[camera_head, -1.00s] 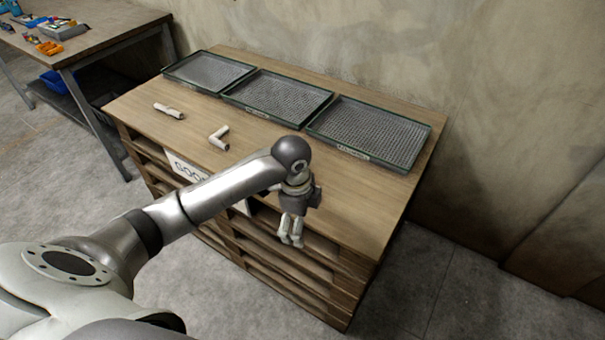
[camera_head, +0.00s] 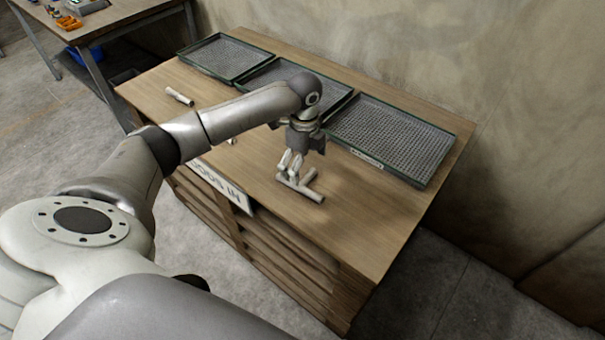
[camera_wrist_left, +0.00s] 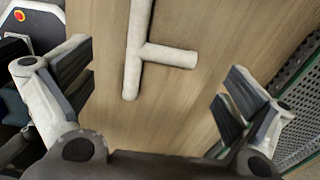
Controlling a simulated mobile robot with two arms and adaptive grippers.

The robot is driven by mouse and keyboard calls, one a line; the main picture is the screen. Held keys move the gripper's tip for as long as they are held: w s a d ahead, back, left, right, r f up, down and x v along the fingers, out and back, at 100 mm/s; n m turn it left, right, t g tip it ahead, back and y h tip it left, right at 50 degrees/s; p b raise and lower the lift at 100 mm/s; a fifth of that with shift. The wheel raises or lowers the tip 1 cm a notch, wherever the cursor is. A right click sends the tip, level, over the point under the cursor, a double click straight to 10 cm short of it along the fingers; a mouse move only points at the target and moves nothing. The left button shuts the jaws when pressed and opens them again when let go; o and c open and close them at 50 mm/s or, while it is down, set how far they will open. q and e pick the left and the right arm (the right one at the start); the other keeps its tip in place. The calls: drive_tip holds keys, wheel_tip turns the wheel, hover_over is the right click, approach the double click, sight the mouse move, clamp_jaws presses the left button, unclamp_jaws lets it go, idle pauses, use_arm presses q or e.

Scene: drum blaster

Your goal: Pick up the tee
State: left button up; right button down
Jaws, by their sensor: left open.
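The tee (camera_head: 311,194) is a pale pipe fitting lying flat on the wooden table top near its front edge. My left gripper (camera_head: 289,167) is just above it, fingers pointing down, partly covering it in the head view. In the left wrist view the tee (camera_wrist_left: 134,62) shows its long bar and a side branch pointing right. There it lies between the two open fingers (camera_wrist_left: 156,88), closer to the left one and towards the top of the picture. No contact shows. My right gripper is not in view.
Three green-rimmed mesh trays (camera_head: 354,163) line the back of the table (camera_head: 376,221). A pale straight fitting (camera_head: 179,97) lies at the left. Another pale fitting (camera_head: 232,141) is mostly hidden behind my arm. The table's right front is bare.

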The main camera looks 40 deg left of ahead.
sight(306, 177)
use_arm(q)
drive_tip(key=f, duration=0.5)
drive_tip(key=shift+w+d, duration=0.1)
drive_tip(key=shift+d, duration=0.15)
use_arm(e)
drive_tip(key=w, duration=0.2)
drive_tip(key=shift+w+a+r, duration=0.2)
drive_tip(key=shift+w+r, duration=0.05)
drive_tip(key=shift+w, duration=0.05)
use_arm(q)
drive_tip(key=shift+c, duration=0.4)
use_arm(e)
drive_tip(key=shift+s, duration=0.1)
use_arm(q)
drive_tip(key=c, duration=1.1)
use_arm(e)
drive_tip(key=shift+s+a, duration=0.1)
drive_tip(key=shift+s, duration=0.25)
use_arm(q)
drive_tip(key=shift+o, duration=0.2)
drive_tip(key=shift+r, duration=0.15)
